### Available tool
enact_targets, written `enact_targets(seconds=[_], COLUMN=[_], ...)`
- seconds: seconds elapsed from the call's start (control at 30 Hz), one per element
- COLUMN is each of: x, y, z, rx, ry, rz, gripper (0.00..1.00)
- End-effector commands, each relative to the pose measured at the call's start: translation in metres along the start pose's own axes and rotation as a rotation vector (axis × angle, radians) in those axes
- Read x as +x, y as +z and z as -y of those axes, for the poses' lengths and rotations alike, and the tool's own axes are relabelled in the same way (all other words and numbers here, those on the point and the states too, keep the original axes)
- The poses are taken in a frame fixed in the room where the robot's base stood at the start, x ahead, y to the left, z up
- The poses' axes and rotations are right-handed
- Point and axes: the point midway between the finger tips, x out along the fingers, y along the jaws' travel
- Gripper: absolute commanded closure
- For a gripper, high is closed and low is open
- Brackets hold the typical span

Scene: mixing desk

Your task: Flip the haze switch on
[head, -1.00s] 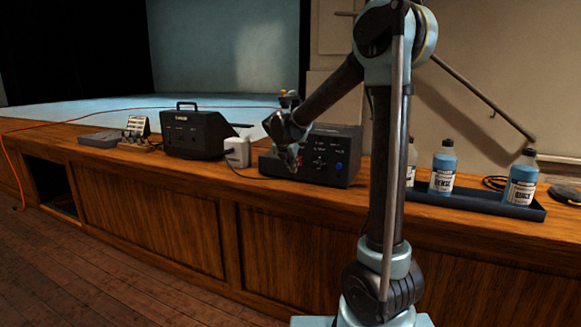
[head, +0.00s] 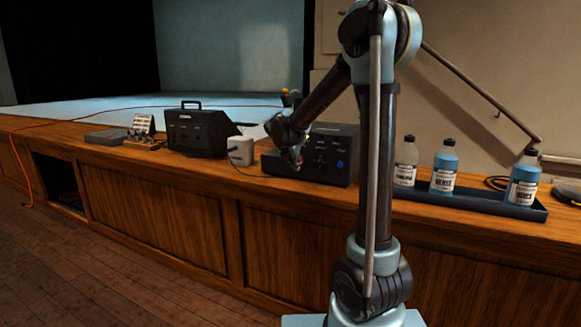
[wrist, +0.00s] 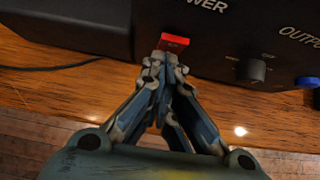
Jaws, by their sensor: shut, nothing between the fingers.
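A black box (head: 320,172) with white lettering stands on the wooden bench. In the wrist view its front (wrist: 215,45) carries a red switch (wrist: 174,40) beside the lettering "POWER", a dark knob (wrist: 252,69) and a blue knob (wrist: 308,82) near "OUTPUT". No haze label is readable. My gripper (wrist: 160,62) is shut and empty, its tips just below the red switch; I cannot tell whether they touch it. In the head view my gripper (head: 297,163) is at the left part of the box's front and hides the switch. The switch's position is unclear.
Left of the box are a white jug (head: 240,151) and another black device (head: 195,133) with a handle. A dark tray (head: 480,203) with several bottles stands to the right, behind my arm. An orange cable (head: 120,112) runs along the bench (head: 150,205).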

Motion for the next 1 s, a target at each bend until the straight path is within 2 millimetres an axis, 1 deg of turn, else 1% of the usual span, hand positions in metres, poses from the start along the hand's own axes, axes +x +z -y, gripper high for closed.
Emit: enact_targets(seconds=[0.23,0.6,1.0], x=[-0.001,-0.01,-0.012], y=[0.002,0.013,0.013], z=[0.002,0.002,0.002], rx=[0.002,0.002,0.001], ry=[-0.003,-0.003,-0.003], rz=[0.0,0.002,0.003], gripper=[1.0,1.0,1.0])
